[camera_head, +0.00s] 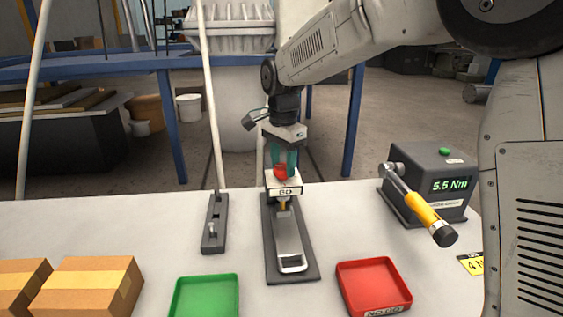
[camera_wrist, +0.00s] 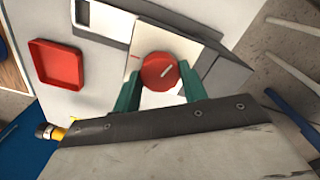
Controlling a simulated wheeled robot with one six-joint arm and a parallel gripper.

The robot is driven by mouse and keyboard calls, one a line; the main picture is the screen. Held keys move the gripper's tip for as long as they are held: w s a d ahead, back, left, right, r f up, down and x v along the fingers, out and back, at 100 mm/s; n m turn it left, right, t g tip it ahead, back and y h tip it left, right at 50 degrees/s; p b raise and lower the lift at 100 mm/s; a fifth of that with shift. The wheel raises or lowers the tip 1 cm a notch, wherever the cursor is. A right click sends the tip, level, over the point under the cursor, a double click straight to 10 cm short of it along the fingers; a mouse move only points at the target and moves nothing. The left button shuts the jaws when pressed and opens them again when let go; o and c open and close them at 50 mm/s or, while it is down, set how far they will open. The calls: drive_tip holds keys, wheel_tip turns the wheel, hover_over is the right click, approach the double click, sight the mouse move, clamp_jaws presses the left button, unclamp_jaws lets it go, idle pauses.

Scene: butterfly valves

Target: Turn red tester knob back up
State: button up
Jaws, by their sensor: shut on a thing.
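The red tester knob (camera_head: 281,172) sits on top of the white head of the tester (camera_head: 285,187), in the middle of the table. In the wrist view the round knob (camera_wrist: 160,71) has a pale line across its face, tilted to the picture's upper right. My gripper (camera_head: 282,160) points down at the knob from above. Its green fingers (camera_wrist: 160,90) are on both sides of the knob and shut on it. A red mark shows on the white face left of the knob. The tester's dark base and metal lever (camera_head: 289,238) extend toward the front.
A green tray (camera_head: 205,280) is front left and a red tray (camera_head: 372,262) front right. A grey torque meter (camera_head: 432,165) reading 5.5 Nm, with a yellow-handled wrench (camera_head: 420,207), stands at right. A dark bracket (camera_head: 215,220) with a pale rod and cardboard boxes (camera_head: 95,285) are at left.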

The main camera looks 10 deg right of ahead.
drive_tip(key=n, duration=0.5)
drive_tip(key=shift+n, duration=0.3)
drive_tip(key=n, duration=1)
drive_tip(key=shift+r, duration=0.1)
drive_tip(key=n, duration=1.9)
drive_tip(key=shift+n, duration=2.5)
